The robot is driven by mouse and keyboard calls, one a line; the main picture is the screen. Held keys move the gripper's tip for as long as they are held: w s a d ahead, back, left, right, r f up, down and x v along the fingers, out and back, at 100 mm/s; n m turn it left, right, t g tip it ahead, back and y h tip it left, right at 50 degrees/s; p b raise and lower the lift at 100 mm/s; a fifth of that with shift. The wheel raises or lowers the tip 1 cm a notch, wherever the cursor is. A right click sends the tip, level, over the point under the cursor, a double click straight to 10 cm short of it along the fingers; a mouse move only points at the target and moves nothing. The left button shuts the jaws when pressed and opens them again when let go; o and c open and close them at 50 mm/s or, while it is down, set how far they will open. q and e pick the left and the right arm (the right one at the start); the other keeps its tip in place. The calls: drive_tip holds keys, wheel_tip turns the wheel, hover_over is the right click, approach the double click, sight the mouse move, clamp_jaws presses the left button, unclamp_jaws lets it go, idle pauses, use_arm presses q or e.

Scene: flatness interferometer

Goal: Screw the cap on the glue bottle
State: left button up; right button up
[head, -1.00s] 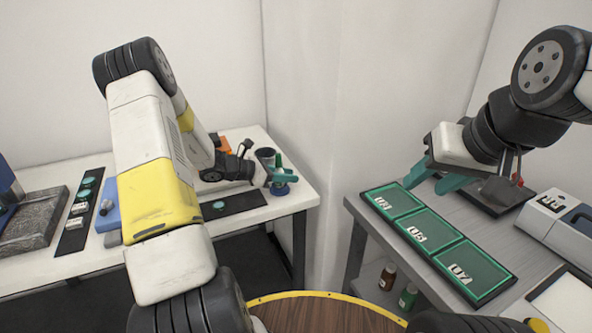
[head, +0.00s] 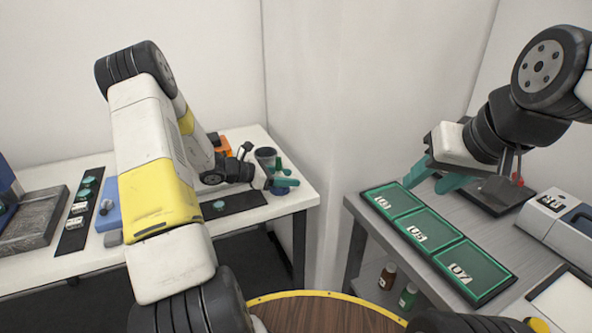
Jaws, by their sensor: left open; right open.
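A slim dark-green upright piece (head: 279,161), which looks like the top of the glue bottle, shows at the right end of the white table. Most of the bottle's body is hidden behind my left gripper. My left gripper (head: 283,185) has its teal fingers apart, right at the bottle and in front of it. I cannot tell whether the fingers touch it, nor whether the green top is the cap. A blue round part (head: 285,173) shows just behind the fingers. My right gripper (head: 435,180) is open and empty above the grey table's back left part.
A dark cup (head: 265,154) stands just left of the bottle. A dark strip (head: 245,202) with a teal disc lies in front. On the grey table (head: 357,207) lies a tray with green-edged labelled fields (head: 428,237). Two small bottles (head: 387,276) stand below it.

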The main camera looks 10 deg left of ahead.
use_arm(q)
drive_tip(key=v, duration=1.2)
drive_tip(key=shift+f, duration=0.1)
drive_tip(key=s+d+r+m+g+y, duration=0.3)
drive_tip(key=s+d+r+m+g, duration=0.2)
drive_tip(key=s+d+r+m, duration=0.65)
drive_tip(key=s+r+m+t+y, duration=0.2)
drive_tip(key=s+r+m+y, duration=0.1)
drive_tip(key=s+m, duration=0.4)
drive_tip(key=s+r+m+t+y, duration=0.1)
drive_tip(key=s+r+m+y, duration=0.2)
drive_tip(key=s+r+m, duration=0.3)
drive_tip(key=shift+s+m+t, duration=0.4)
drive_tip(key=shift+s+m, duration=0.05)
drive_tip(key=shift+s, duration=0.6)
drive_tip(key=shift+c, duration=0.4)
